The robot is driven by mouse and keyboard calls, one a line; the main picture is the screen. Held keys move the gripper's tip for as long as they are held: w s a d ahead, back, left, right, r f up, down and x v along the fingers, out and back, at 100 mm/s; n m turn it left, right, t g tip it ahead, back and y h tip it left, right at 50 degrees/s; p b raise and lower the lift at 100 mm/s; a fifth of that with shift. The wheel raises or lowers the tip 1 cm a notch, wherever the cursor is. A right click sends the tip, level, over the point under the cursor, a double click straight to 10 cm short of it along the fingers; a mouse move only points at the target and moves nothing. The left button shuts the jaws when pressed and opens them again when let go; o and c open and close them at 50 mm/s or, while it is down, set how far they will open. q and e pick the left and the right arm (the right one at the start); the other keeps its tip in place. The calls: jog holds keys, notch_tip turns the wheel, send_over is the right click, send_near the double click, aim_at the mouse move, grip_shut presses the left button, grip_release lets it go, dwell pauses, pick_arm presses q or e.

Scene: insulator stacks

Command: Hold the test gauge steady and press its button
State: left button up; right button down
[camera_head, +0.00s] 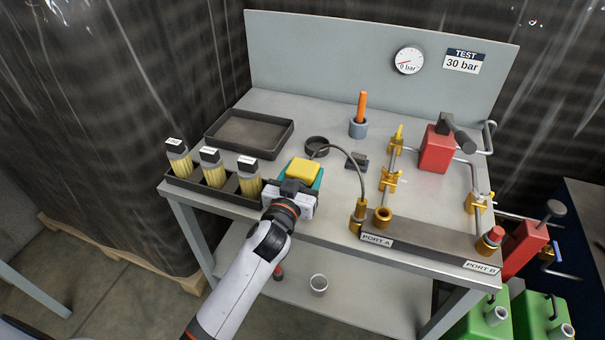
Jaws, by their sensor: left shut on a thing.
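A block-shaped device with a yellow top (304,169) and teal sides sits near the front edge of the bench, right of the bottle rack. It looks like the test gauge; no display or button can be made out on it. My left gripper (291,188) reaches it from the front and is shut on its near side, hiding part of it. A grey hose (349,158) arches from beside the device to a brass fitting (358,214) at Port A. A round dial (408,61) on the back panel reads 0 bar, beside a "TEST 30 bar" sign (462,61). My right gripper is out of view.
A black rack (222,198) holds 3 yellow-filled bottles at the left. Behind stand an empty dark tray (249,138), a black ring (317,145) and an orange-handled tool (361,106) in a holder. Brass valves, pipes and a red block (436,150) crowd the right side.

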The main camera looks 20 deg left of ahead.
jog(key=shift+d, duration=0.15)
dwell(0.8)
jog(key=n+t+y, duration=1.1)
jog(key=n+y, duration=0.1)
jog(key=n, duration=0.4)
send_near(296, 232)
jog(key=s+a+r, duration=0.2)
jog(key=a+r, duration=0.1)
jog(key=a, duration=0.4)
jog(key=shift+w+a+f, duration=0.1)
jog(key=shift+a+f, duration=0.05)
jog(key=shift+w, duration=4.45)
